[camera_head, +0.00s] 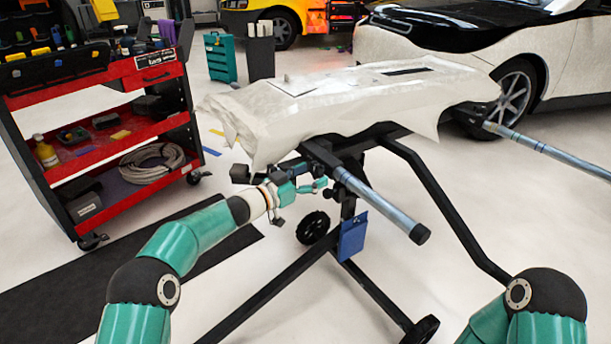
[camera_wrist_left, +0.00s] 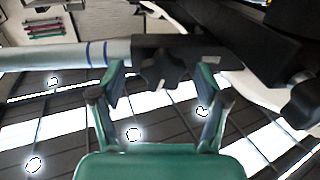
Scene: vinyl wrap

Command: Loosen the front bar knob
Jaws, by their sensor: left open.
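The front bar (camera_head: 375,202) is a grey tube with a black end cap, sticking out from the stand under the wrapped panel. In the left wrist view the bar (camera_wrist_left: 60,54) enters a black clamp from the left. The black star-shaped knob (camera_wrist_left: 161,72) sits below that clamp. My left gripper (camera_head: 322,184) is beneath the clamp in the head view. In the left wrist view my left gripper (camera_wrist_left: 161,70) is open, with one teal finger on each side of the knob; contact cannot be told. The knob cannot be made out clearly in the head view. My right gripper is out of view.
The stand's black legs (camera_head: 285,290) and a blue tag (camera_head: 352,236) are close to my left gripper. A white-wrapped panel (camera_head: 350,110) lies on top. A red tool cart (camera_head: 110,135) stands left; a second bar (camera_head: 550,147) extends right.

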